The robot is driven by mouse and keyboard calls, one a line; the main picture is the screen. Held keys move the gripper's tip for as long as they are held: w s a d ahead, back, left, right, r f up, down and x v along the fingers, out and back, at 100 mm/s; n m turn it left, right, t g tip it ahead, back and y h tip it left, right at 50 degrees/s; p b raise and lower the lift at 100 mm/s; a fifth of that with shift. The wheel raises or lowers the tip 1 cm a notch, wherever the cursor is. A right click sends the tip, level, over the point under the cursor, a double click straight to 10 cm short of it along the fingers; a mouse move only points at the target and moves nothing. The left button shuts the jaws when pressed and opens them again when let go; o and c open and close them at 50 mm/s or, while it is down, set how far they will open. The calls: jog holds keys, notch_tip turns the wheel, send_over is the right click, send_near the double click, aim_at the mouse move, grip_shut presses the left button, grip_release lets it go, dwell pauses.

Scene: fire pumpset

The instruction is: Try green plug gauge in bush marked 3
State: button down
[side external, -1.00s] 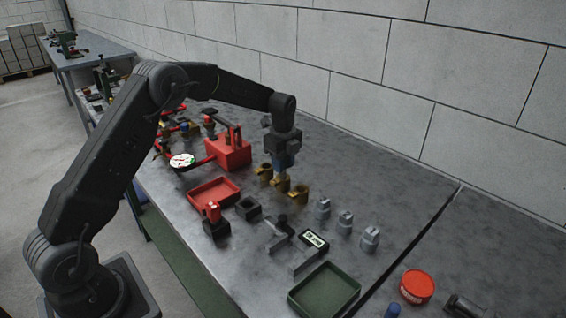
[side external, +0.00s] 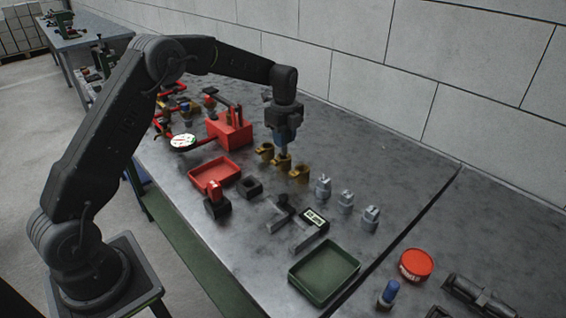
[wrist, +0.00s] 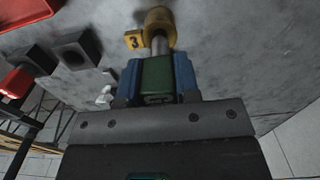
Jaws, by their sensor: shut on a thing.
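The green plug gauge (wrist: 158,75) is held between the blue fingers of my gripper (wrist: 158,82) in the wrist view. Its steel pin points away from my gripper and meets the brass bush (wrist: 160,18) beside the yellow tag marked 3 (wrist: 134,40). How deep the pin sits in the bore cannot be told. In the side view my gripper (side external: 284,148) points down over the middle brass bush (side external: 282,164) of the row. The left bush (side external: 264,150) and right bush (side external: 301,173) stand close on either side. The gauge is mostly hidden there by the fingers.
A red fixture (side external: 230,135) and red tray (side external: 215,170) lie left of the bushes. A black block (side external: 249,187), several grey parts (side external: 346,201), a green tray (side external: 324,270), a red tin (side external: 416,264) and a blue-topped piece (side external: 389,293) stand nearer the front.

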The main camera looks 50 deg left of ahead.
jog(key=shift+r, duration=0.65)
jog(key=shift+r, duration=0.35)
